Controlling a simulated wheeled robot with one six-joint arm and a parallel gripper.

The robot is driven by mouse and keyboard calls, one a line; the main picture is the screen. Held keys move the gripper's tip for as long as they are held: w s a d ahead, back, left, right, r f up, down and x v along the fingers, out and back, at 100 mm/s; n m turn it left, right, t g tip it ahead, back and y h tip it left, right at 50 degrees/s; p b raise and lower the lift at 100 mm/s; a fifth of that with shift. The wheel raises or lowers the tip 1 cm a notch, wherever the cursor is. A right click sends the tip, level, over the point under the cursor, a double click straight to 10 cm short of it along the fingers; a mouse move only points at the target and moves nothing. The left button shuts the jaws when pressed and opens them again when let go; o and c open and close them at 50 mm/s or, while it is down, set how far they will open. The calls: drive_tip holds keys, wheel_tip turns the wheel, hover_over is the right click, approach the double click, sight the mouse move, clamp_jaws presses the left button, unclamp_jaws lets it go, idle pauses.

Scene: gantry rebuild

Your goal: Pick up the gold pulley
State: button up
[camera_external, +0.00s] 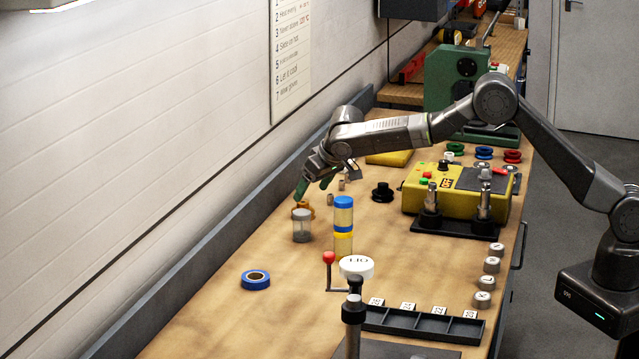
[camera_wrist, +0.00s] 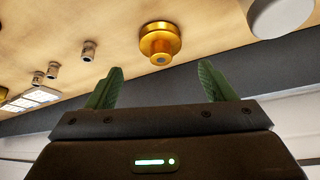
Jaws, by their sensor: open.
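The gold pulley (camera_wrist: 160,42) lies on the wooden bench in the wrist view, just beyond my fingertips and between their lines. My gripper (camera_external: 313,187) is above the bench and close to the pulley, with green fingers pointing down. In the wrist view my gripper (camera_wrist: 160,82) has its two green fingers spread apart, with nothing between them. The fingers do not appear to touch the pulley.
A blue-and-yellow jar stack (camera_external: 343,225) stands right of the grey-lidded jar. Small metal cylinders (camera_wrist: 88,50) lie left of the pulley in the wrist view. A black pulley (camera_external: 382,192) sits farther right. Blue tape (camera_external: 255,280) lies nearer the front. The wall edge (camera_external: 230,213) runs along the left.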

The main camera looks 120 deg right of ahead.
sight(303, 202)
drive_tip(key=shift+p+x, duration=1.2)
drive_tip(key=shift+x, duration=2)
drive_tip(key=shift+w+d, duration=0.1)
drive_tip(key=shift+w, duration=0.05)
